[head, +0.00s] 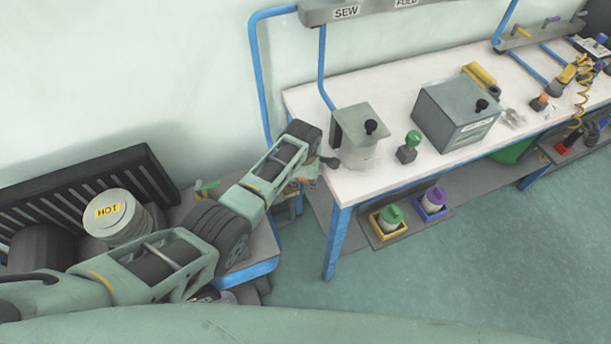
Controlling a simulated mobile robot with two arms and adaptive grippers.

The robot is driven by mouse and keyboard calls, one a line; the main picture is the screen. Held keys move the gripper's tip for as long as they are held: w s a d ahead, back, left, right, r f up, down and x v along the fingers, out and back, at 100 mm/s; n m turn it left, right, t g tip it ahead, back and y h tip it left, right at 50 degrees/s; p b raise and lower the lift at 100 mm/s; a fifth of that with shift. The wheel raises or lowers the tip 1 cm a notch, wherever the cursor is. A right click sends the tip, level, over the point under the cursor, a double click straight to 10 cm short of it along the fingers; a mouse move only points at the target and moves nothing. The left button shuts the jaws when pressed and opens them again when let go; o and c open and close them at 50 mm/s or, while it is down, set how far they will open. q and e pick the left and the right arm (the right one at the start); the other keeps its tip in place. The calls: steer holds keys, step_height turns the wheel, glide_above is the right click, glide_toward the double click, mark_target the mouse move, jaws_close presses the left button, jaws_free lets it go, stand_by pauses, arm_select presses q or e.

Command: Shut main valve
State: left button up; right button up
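My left arm comes in from the lower left and reaches up to the left end of the white table. My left gripper (302,178) is at the arm's far end, beside the table's front left corner. It is small and partly hidden by my forearm, so its fingers do not show clearly. A small fitting with a green handle (208,185) shows left of my forearm, behind the arm. It may be the main valve, but no label on it can be read. My gripper is to the right of it and apart from it. My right gripper is out of view.
A round can marked HOT (113,216) stands by a dark slatted rack (95,188) at left. The white table (375,92) holds a grey canister (359,136), a green-knobbed stamp (408,147) and a grey box (456,112). Floor at lower right is clear.

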arm_select(q)
step_height(320, 180, up, 12)
steer(key=s, duration=0.2)
steer(key=shift+s+f, duration=0.15)
steer(key=shift+s, duration=0.05)
stand_by(0.3)
steer(key=shift+c, duration=0.3)
